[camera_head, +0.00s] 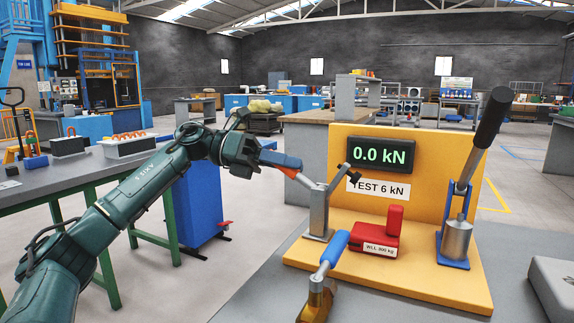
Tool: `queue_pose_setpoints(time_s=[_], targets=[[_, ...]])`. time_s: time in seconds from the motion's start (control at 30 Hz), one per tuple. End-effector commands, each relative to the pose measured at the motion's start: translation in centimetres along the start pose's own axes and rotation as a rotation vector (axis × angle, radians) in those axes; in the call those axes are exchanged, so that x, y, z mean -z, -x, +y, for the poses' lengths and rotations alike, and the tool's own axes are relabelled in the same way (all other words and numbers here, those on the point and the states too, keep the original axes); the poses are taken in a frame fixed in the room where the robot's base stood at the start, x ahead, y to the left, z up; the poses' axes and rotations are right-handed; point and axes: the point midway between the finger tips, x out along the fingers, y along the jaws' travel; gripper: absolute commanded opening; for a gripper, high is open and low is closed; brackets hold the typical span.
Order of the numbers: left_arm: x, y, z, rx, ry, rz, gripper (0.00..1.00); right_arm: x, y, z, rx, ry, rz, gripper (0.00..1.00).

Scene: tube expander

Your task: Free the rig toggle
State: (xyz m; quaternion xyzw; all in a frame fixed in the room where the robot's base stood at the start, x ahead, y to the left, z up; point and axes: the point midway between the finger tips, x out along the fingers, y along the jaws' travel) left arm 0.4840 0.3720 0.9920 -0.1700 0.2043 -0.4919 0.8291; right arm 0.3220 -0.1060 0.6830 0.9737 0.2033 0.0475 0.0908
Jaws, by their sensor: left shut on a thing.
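The yellow test rig (425,268) stands on the grey bench in front of me. Its toggle (318,212) is a grey metal clamp at the rig's left side, with a red-orange handle (285,161) slanting up to the left and a short arm with a dark tip reaching up to the right. My left gripper (266,158) is shut on the upper left end of that handle, and its fingers hide part of it. The rig's display (381,154) reads 0.0 kN above a TEST 6 kN label (378,188). My right gripper is not in view.
A red block (375,244) marked WLL sits on the rig base. A lever with a long black handle (489,133) stands at the rig's right. A brass-coloured tool with a blue handle (334,250) is in front. A grey box (553,285) lies at the right edge.

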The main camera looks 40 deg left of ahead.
Motion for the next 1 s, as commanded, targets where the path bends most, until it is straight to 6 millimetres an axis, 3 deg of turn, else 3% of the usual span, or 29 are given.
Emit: queue_pose_setpoints(time_s=[0.07, 0.1, 0.37, 0.67, 0.83, 1.0], targets=[[0.1, -0.1, 0.0, 0.003, 0.005, 0.0, 0.0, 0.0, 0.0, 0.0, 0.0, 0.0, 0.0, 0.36], [0.1, -0.1, 0.0, 0.003, 0.006, 0.0, 0.21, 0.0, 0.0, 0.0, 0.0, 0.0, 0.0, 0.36], [0.1, -0.1, 0.0, 0.001, 0.004, 0.001, 0.41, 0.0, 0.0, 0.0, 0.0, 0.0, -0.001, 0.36], [0.0, 0.3, 0.1, -0.001, 0.003, 0.001, 0.41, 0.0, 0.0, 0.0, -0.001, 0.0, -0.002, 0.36], [0.0, 2.7, 0.1, -0.004, 0.006, 0.0, 0.41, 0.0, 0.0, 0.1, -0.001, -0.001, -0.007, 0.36], [-0.1, 6.6, 0.1, -0.005, 0.006, -0.001, 0.41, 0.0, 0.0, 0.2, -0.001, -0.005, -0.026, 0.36]])
